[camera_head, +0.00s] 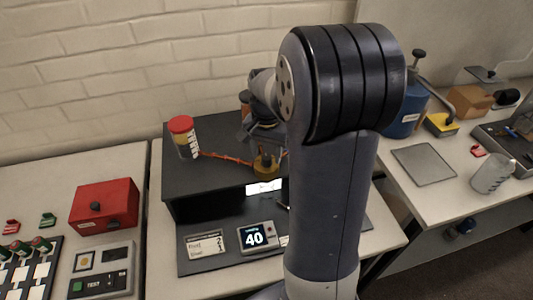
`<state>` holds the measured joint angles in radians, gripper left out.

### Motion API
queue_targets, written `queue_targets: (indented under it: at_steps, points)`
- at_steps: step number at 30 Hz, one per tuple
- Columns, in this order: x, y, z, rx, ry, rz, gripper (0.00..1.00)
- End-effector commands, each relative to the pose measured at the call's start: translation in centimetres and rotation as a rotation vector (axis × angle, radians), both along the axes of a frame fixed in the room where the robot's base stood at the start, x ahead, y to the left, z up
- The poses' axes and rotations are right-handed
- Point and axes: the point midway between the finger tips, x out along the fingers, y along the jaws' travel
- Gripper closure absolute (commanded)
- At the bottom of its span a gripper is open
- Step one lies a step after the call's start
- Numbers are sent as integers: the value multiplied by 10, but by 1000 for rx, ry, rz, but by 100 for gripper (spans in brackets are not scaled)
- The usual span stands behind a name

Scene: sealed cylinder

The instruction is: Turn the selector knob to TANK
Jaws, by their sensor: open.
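A brass-coloured fitting (265,164) with a dark top sits near the front edge of the black raised stand (205,145). It may bear the selector knob, but its pointer and markings are too small to read. A white label (264,187) is below it on the stand's front. An orange hose (226,157) runs from the fitting toward a clear cylinder with a red lid (183,137). My gripper (264,141) is open, just above and behind the fitting in the picture, and partly hidden by my arm. I cannot tell whether it touches anything.
A display reading 40 (256,237) and a printed card (206,244) lie in front of the stand. A red box (104,206) and control panels are on the left table. A blue canister (408,108), a grey plate (424,164) and a metal cup (491,174) are on the right table.

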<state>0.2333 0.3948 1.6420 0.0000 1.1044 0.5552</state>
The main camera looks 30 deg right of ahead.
Motion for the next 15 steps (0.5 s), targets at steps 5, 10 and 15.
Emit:
queue_targets:
  at_steps: [5, 10, 15]
  points:
    - [1, 0, 33, -1, -7, 0, 51]
    - [0, 0, 67, -1, -4, 0, 51]
    - [0, 0, 91, -1, -2, 0, 51]
